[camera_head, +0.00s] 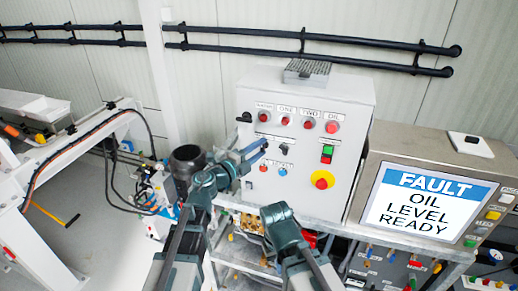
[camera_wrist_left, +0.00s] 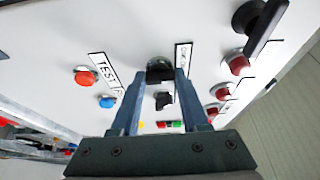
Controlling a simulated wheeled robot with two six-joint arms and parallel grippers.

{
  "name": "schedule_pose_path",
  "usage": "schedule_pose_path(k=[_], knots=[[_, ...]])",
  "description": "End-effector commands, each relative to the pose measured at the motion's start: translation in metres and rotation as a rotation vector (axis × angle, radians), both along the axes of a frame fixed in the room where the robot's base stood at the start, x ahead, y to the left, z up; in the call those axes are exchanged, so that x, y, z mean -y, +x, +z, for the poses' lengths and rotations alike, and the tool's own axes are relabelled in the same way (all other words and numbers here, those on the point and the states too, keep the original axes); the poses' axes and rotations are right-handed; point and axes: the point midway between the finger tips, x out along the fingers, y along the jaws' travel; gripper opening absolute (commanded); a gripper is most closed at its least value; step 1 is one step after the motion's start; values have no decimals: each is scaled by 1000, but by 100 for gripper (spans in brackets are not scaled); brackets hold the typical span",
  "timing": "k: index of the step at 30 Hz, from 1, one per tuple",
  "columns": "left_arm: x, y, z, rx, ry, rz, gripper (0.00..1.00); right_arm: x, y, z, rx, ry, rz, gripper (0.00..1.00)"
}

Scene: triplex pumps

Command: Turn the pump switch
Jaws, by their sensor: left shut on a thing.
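The white control box (camera_head: 345,110) carries several switches, lamps and buttons. My left gripper (camera_head: 262,147) reaches its front from the left, at a black switch knob under the row of red lamps. In the left wrist view, the tips of my left gripper (camera_wrist_left: 163,75) sit on either side of this black switch knob (camera_wrist_left: 160,66), shut on it. In the head view the gripper mostly hides that knob. A second black knob (camera_head: 284,148) is just right of it and also shows in the wrist view (camera_wrist_left: 163,100).
A larger black handle (camera_head: 244,117) is at the box's upper left. A yellow-red emergency stop (camera_head: 322,180) is lower right. A screen (camera_head: 424,203) reading "FAULT OIL LEVEL READY" stands to the right. A dark motor (camera_head: 187,162) is left of my left gripper.

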Motion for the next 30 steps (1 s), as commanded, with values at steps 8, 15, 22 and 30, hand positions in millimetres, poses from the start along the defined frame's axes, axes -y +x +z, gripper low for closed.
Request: schedule_pose_path(k=[8,15,22,30], knots=[[0,0,0,1,2,1,0,0,0,0,0,0,0,0],[0,0,0,1,1,0,75,0,0,0,0,0,0,0],[0,0,0,0,0,0,75,0,0,0,0,0,0,0],[2,-10,0,0,0,1,75,0,0,0,0,0,0,0]])
